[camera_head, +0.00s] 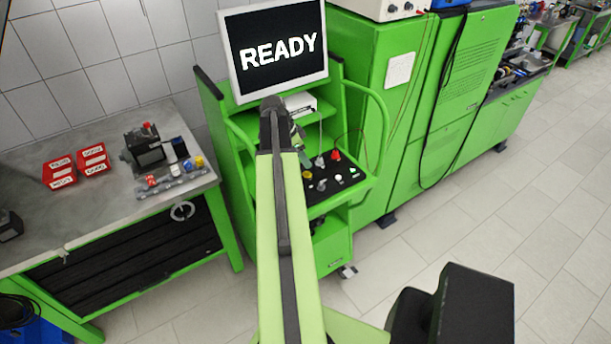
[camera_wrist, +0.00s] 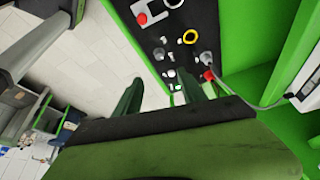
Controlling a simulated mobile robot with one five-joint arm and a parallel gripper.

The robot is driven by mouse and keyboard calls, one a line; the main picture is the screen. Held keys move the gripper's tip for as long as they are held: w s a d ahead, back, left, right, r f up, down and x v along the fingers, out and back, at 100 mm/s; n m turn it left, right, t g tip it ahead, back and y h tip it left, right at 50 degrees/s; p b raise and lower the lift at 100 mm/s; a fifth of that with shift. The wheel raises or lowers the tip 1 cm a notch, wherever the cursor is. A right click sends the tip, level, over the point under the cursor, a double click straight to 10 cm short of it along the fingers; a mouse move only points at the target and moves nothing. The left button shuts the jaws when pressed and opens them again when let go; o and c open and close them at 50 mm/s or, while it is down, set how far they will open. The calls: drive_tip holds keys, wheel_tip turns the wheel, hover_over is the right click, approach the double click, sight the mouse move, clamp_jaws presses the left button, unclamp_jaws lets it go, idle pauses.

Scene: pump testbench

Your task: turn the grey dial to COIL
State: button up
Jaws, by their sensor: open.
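The black control panel (camera_head: 349,188) on the green trolley holds several knobs and buttons. Two grey knobs show on it: one (camera_head: 319,161) beside a red knob, the other (camera_head: 322,185) nearer the front. They also show in the wrist view, beside the red knob (camera_wrist: 207,58) and further left (camera_wrist: 158,54). I cannot tell which is the dial; the lettering and pointer are unreadable. My gripper (camera_wrist: 160,84) is open and empty, its two fingers apart and pointing toward the panel. In the head view my arm hides the panel's left part.
A yellow-ringed button (camera_wrist: 190,36) and a red knob (camera_wrist: 209,74) are close to the grey knobs. A grey cable runs to a white box (camera_head: 300,104). A monitor (camera_head: 273,50) reading READY stands above. A green rail (camera_head: 383,125) edges the trolley's right side.

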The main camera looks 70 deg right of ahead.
sight(322, 184)
drive_tip(key=shift+s, duration=0.25)
drive_tip(key=b+x, duration=1.6)
drive_tip(key=x, duration=0.1)
drive_tip(key=shift+f, duration=0.2)
drive_tip(key=shift+s+d, duration=0.1)
drive_tip(key=shift+r, duration=0.1)
clamp_jaws()
drive_tip(key=shift+d, duration=0.1)
